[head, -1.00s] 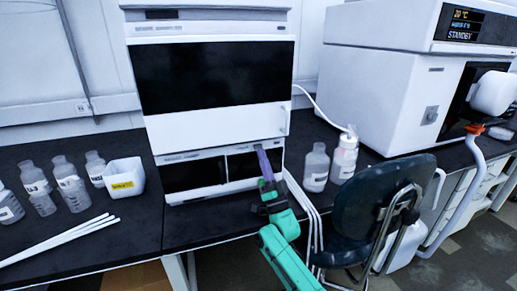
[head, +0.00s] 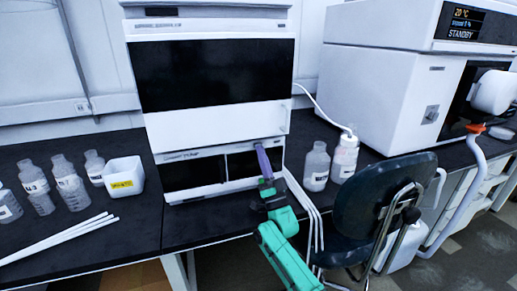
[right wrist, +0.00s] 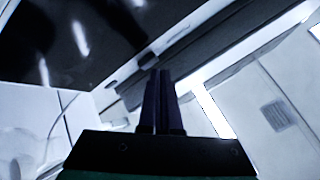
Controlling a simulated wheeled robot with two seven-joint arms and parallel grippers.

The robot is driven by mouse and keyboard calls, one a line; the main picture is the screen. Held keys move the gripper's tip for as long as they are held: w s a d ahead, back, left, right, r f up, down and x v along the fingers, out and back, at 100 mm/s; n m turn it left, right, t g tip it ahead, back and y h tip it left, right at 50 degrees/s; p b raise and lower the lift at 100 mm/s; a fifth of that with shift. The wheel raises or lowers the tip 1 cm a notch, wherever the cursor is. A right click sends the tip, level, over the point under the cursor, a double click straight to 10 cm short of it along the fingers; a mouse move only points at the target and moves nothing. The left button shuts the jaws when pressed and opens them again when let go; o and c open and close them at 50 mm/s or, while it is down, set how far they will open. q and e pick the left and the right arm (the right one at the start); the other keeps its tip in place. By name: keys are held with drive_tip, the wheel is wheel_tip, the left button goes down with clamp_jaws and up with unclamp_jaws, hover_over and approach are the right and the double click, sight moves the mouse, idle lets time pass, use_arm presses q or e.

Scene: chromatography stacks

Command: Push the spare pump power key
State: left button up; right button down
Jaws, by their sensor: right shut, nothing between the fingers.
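A white instrument stack (head: 212,125) stands on the dark bench. Its lower module (head: 225,186) has two dark panels and small lettering along its top left edge; I take it for the pump, but no label is legible. My right gripper (head: 260,147) is shut and empty, its purple fingers pointing up at the upper right front of this module. In the right wrist view the shut fingers (right wrist: 160,75) end near a pale strip below a dark glossy panel. I cannot tell if they touch it. The power key is not distinguishable, perhaps hidden behind the fingertips. My left gripper is out of view.
Bottles (head: 70,184), a white tub (head: 124,176) and white rods (head: 58,240) lie left of the stack. Two bottles (head: 316,167) stand right of it, with white tubes hanging at the bench edge. A dark chair (head: 372,200) stands close on the right.

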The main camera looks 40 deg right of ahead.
drive_tip(key=shift+w+d+h+b, duration=0.15)
drive_tip(key=shift+w+h+b, duration=0.15)
drive_tip(key=shift+w+b, duration=0.15)
idle(0.6)
drive_tip(key=shift+s+a+p, duration=0.3)
drive_tip(key=shift+s+p, duration=0.45)
drive_tip(key=shift+s, duration=0.2)
drive_tip(key=s+p, duration=0.1)
drive_tip(key=s, duration=0.1)
drive_tip(key=s+a+p, duration=0.2)
drive_tip(key=s+p, duration=0.1)
drive_tip(key=shift+s, duration=0.3)
